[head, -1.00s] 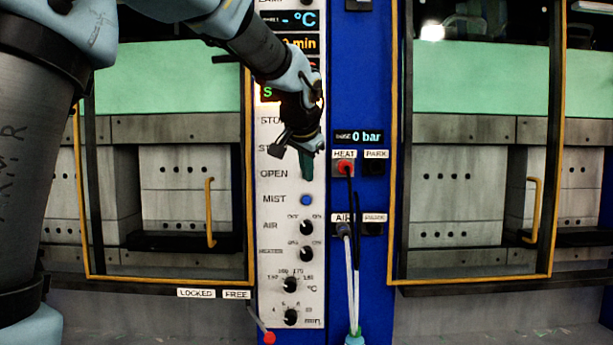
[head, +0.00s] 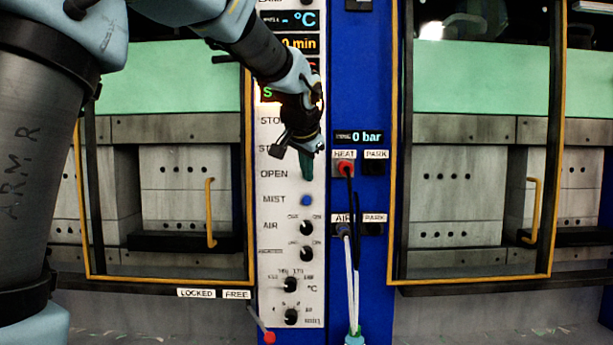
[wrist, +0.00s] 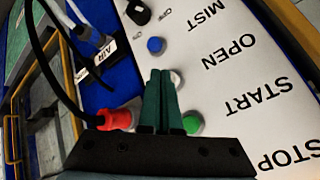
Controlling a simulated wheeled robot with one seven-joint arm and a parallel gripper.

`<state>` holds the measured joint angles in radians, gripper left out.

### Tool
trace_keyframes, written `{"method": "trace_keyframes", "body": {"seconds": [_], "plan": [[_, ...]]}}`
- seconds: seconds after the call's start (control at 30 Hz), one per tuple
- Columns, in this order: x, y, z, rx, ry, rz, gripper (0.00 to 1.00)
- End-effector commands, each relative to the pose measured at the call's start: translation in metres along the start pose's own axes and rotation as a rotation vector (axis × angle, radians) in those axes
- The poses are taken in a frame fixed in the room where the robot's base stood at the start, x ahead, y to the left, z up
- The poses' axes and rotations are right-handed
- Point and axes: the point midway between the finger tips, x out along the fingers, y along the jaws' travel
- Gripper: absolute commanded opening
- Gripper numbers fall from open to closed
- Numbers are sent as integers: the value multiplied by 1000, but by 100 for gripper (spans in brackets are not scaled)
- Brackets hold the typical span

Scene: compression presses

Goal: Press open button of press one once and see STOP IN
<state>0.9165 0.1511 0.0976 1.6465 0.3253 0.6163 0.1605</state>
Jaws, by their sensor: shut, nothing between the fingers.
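The control panel (head: 291,262) of a press stands in the middle of the head view, with OPEN (head: 274,174) and MIST labels. My gripper (head: 306,183) is shut and empty, its green fingertips beside the OPEN label, covering that button there. In the wrist view, the fingertips (wrist: 160,72) lie over the panel, in front of a pale button (wrist: 176,78) in line with OPEN and partly hidden by them. I cannot tell whether they touch it. The display (head: 268,93) shows a green S; my arm hides the rest.
The blue MIST button (head: 306,200) is just below the fingertips. The green START button (wrist: 192,122) is close to the fingers. A red HEAT plug (head: 345,168) with a black cable and an AIR plug (head: 343,230) with hoses are to the right.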

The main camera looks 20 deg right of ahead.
Motion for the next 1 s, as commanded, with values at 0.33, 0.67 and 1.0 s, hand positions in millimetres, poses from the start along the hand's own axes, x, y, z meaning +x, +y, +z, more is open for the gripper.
{"method": "trace_keyframes", "body": {"seconds": [0.33, 0.67, 1.0], "plan": [[3, -2, -2, 0, 0, 0, 0], [5, -4, -4, -1, 0, 0, 0], [7, -5, -5, -1, 0, 0, 0]]}}
